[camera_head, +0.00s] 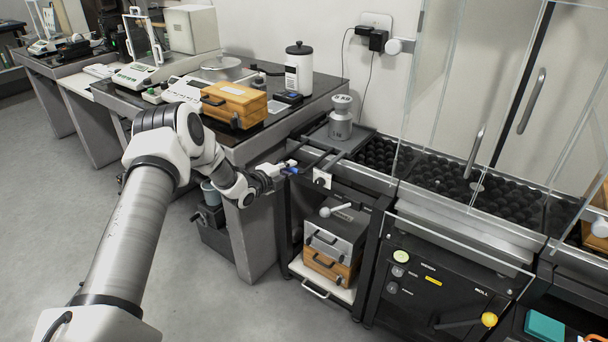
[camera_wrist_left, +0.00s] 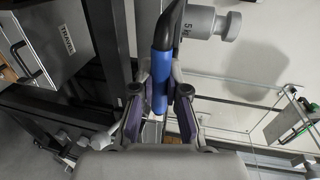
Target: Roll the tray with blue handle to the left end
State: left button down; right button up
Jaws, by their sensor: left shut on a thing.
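The tray (camera_head: 360,134) is a dark plate at the left end of the roller bed, with a grey metal weight (camera_head: 341,118) standing upright on it. The weight, marked 5 k, also shows in the wrist view (camera_wrist_left: 205,22). The tray's blue handle (camera_head: 292,170) sticks out at the front left; in the wrist view the blue grip (camera_wrist_left: 161,75) lies between my fingers. My left gripper (camera_head: 280,171) is shut on this handle (camera_wrist_left: 160,108). My right gripper is not in view.
The black roller bed (camera_head: 440,180) runs right of the tray, behind clear panels. A shelf below holds a grey case (camera_head: 335,236) over a wooden one. A bench (camera_head: 270,125) at left carries a wooden box (camera_head: 234,103) and a white canister (camera_head: 299,70).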

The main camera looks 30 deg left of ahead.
pick_arm(q)
jog(key=shift+a, duration=0.75)
jog(key=shift+a+r, duration=0.1)
jog(key=c, duration=1.3)
grip_release()
jog(key=shift+o, duration=0.6)
jog(key=shift+a, duration=0.15)
jog(key=shift+s, duration=0.1)
